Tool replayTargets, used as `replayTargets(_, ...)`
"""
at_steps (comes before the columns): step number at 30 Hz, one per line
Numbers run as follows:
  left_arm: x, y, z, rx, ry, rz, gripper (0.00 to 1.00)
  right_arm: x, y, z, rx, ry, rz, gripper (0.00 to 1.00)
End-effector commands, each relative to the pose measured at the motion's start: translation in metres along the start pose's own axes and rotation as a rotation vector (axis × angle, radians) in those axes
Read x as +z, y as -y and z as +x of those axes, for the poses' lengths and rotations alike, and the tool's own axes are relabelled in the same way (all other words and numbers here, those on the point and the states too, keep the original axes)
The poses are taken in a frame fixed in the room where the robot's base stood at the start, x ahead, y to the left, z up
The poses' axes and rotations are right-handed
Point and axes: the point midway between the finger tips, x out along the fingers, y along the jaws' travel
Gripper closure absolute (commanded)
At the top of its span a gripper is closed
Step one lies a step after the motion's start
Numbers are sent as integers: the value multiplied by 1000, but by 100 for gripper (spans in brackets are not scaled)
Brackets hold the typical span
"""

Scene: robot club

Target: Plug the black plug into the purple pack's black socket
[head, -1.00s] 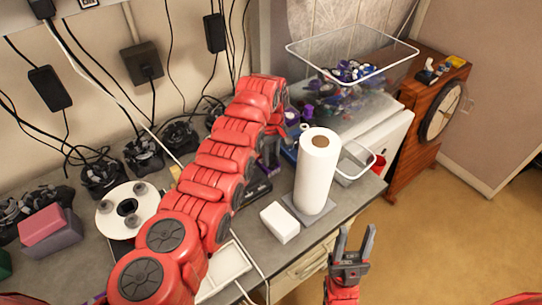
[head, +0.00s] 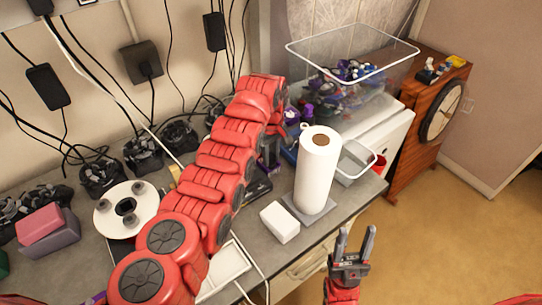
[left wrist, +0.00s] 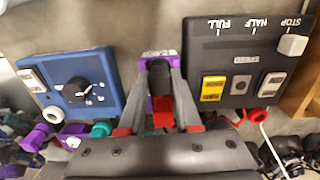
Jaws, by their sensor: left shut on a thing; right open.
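The purple pack (left wrist: 158,56) shows in the left wrist view, at and between my left fingertips, with a pale label on its top edge. A dark piece that looks like the black plug (left wrist: 158,82) lies between the fingers of my left gripper (left wrist: 160,72), which is shut on it. The fingers hide much of the pack, and I cannot tell whether plug and socket touch. In the head view my left gripper (head: 268,155) is low over the bench, partly hidden by my arm. My right gripper (head: 355,238) is open and empty in front of the bench.
A blue dial box (left wrist: 75,85) and a black switch panel (left wrist: 245,65) flank the pack. A paper towel roll (head: 317,172) and a white block (head: 279,222) stand right of my left arm. A clear bin (head: 350,60) is behind. The floor at right is free.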

Motion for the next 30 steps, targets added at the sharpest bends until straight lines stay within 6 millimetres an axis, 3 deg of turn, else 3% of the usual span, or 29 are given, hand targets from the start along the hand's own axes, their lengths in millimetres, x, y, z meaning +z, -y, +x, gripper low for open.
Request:
replayTargets(10,0,0,2,-1,1,0,100,0,0,-3,0,0,0,50)
replayTargets(11,0,0,2,-1,1,0,66,0,0,-3,0,0,0,50)
replayTargets(15,0,0,2,0,0,0,41,0,0,-3,0,0,0,50)
replayTargets(17,0,0,2,0,0,0,33,0,0,-3,0,0,0,50)
replayTargets(26,0,0,0,1,-1,0,33,1,0,-4,0,0,0,50)
replayTargets(30,-1,-2,-12,7,-5,0,33,2,0,-10,0,0,0,50)
